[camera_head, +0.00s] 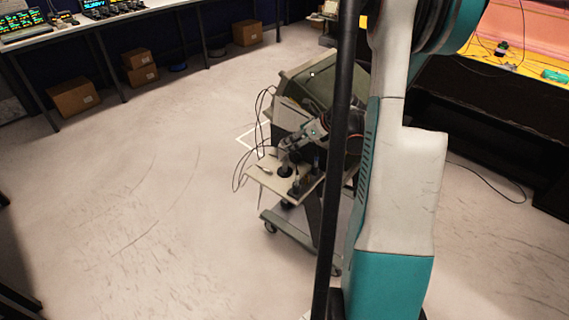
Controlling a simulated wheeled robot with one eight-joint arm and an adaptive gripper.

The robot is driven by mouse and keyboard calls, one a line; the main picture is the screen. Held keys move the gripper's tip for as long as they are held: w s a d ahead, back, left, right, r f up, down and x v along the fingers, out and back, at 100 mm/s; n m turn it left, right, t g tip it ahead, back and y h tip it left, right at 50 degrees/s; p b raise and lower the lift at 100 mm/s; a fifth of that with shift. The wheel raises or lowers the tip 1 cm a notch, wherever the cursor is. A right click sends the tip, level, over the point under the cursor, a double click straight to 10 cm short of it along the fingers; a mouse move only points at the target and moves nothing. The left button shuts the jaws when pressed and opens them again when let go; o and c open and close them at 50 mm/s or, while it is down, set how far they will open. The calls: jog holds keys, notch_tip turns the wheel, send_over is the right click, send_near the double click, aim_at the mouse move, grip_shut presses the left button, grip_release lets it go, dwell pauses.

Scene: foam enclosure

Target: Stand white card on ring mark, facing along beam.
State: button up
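I cannot make out the white card, the ring mark or the beam in this view. A foam enclosure (524,22) with pink walls and a yellow floor shows at the top right, cut off by the frame. A small dark item (502,47) and a green item (555,76) lie on its yellow floor, too small to identify. My white and teal arm rises through the right of the view and leaves at the top.
A green-grey wheeled cart (292,231) with cables and equipment stands at the centre, partly behind a black pole (336,160). A white bench (136,16) and cardboard boxes (73,98) line the back left. A cable (490,180) lies at right. The left floor is clear.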

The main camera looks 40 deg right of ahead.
aim_at(285, 155)
jog(key=b+x, duration=0.3)
jog(key=x, duration=0.5)
jog(key=shift+d+f, duration=0.1)
jog(key=shift+f, duration=0.2)
jog(key=shift+r, duration=0.1)
jog(key=shift+c, duration=0.3)
